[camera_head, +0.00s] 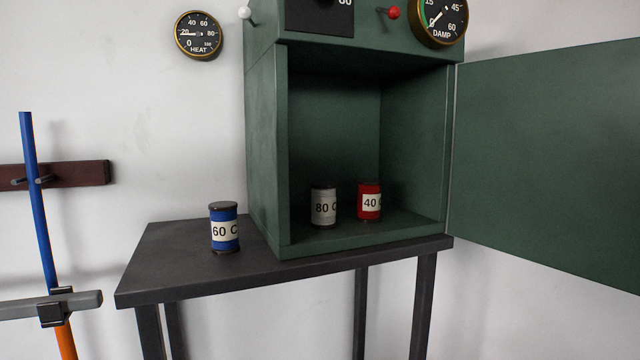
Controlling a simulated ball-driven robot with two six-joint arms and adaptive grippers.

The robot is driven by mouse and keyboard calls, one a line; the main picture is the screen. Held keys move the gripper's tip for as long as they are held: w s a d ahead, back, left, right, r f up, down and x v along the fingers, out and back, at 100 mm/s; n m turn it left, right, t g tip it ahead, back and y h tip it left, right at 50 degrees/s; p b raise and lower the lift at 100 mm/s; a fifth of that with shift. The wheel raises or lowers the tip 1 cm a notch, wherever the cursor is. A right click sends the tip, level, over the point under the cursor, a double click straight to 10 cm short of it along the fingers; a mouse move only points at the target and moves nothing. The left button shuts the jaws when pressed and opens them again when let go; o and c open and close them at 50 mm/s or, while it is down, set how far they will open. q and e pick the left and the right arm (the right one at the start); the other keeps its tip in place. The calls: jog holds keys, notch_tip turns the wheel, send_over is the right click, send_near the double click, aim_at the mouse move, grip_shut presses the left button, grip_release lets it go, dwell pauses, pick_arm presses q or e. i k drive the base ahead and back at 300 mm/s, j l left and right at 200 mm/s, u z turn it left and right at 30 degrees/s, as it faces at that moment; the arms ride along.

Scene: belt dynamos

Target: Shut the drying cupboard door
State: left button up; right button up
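The green drying cupboard (265,150) stands on a dark table against the wall. Its door (550,160) is hinged on the right side and stands wide open, reaching out past the right edge of the view. Inside the cupboard, a grey can marked 80 (324,206) and a red can marked 40 (369,202) stand upright on the floor of the compartment. Neither of my grippers shows in the head view.
A blue can marked 60 C (224,229) stands on the dark table (180,275), left of the cupboard. A HEAT gauge (199,36) hangs on the wall; a DAMP gauge (440,17) is on the cupboard's top part. A blue and orange pole (36,200) stands at the left by a wall rack (85,174).

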aim_at(546, 164)
jog(key=k+z, duration=0.35)
jog(key=k, duration=0.55)
